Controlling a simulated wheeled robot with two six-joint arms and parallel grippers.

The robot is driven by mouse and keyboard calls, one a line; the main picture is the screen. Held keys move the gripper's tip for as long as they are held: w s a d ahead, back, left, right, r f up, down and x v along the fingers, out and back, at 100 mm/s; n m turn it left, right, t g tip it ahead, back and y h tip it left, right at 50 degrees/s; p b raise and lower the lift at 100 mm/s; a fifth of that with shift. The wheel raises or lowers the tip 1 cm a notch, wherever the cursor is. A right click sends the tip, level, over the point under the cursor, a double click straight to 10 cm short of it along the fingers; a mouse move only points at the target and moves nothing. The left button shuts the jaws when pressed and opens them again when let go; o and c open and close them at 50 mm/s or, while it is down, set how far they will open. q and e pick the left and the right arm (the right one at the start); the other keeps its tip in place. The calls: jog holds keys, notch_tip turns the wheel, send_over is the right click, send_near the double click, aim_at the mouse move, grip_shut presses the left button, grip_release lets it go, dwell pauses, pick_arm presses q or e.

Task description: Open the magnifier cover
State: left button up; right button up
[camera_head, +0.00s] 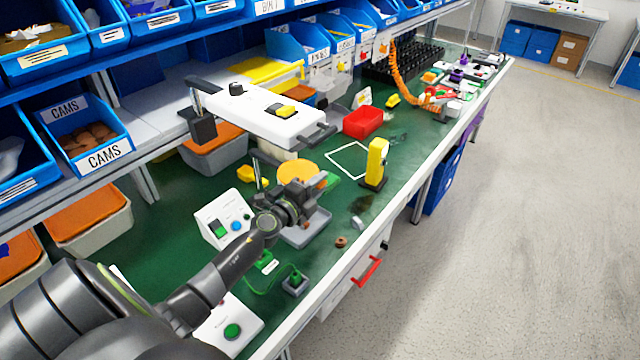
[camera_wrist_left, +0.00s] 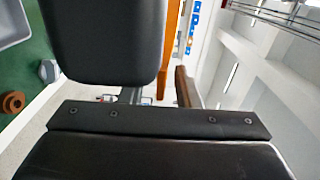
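A white box-shaped unit (camera_head: 270,118) stands out over the bench on a dark arm. It has a black knob, a yellow switch and a dark handle at its right end. It looks like the magnifier head; I cannot make out a separate cover. My left gripper (camera_head: 310,203) is below it, apart from it, beside a round orange-yellow disc (camera_head: 296,174). In the left wrist view dark gripper parts (camera_wrist_left: 150,120) fill the middle, and an orange strip (camera_wrist_left: 167,45) shows behind them. Whether the fingers are open or touch anything is hidden. My right gripper is out of view.
A white control box (camera_head: 222,220) stands left of my left gripper. A grey tray (camera_head: 305,232) lies beneath it. A yellow upright block (camera_head: 376,160) and a red bin (camera_head: 363,123) stand to the right. Blue shelf bins (camera_head: 95,135) line the left.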

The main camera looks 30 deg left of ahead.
pick_arm(q)
jog(key=shift+w, duration=0.35)
jog(key=shift+c, duration=0.3)
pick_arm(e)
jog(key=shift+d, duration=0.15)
pick_arm(q)
grip_shut()
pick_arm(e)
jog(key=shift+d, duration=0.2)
pick_arm(q)
jog(key=shift+r, duration=0.1)
